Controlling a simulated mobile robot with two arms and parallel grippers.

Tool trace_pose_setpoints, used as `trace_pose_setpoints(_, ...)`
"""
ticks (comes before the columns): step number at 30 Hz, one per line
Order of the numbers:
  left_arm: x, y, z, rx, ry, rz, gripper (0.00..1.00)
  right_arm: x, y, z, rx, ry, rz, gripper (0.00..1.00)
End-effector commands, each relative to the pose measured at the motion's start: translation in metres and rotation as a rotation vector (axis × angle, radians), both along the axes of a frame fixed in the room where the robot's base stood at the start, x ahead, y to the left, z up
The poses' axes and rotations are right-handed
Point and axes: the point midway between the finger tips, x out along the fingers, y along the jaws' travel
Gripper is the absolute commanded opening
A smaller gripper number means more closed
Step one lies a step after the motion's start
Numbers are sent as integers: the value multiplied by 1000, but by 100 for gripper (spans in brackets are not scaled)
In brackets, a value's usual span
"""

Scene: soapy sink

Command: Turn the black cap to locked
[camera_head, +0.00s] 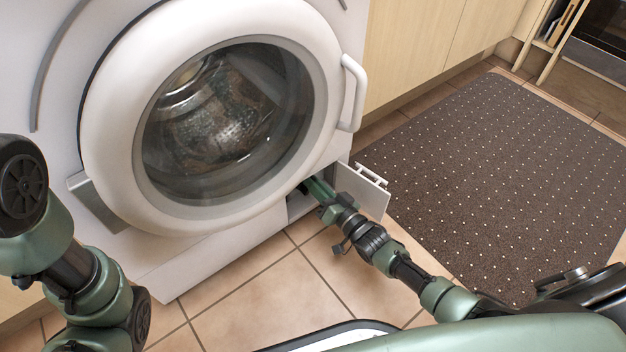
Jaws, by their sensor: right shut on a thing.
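My right gripper (314,188) reaches into the small low opening (300,203) at the front right corner of the washing machine (190,247). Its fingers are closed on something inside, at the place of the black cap. The cap itself is mostly hidden by the fingers and the shadow in the opening, so I cannot tell its turn angle. The small white flap (362,190) of the opening stands open, just right of the gripper. My left arm shows at the left, but its gripper is out of view.
The washer's round door (110,110) is shut above the opening, with its white handle (355,92) at the right. A dark dotted mat (510,170) covers the floor to the right. Beige tiles (250,305) in front are clear. Wooden cabinets (415,45) stand behind.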

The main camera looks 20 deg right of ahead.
Motion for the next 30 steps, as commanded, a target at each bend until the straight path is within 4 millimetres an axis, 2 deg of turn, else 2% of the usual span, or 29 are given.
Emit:
trace_pose_setpoints(11, 0, 0, 7, 0, 0, 0, 36, 2, -5, -4, 337, 123, -1, 0)
trace_pose_setpoints(30, 0, 0, -3, 0, 1, 0, 36, 3, -7, -13, 837, 304, -1, 0)
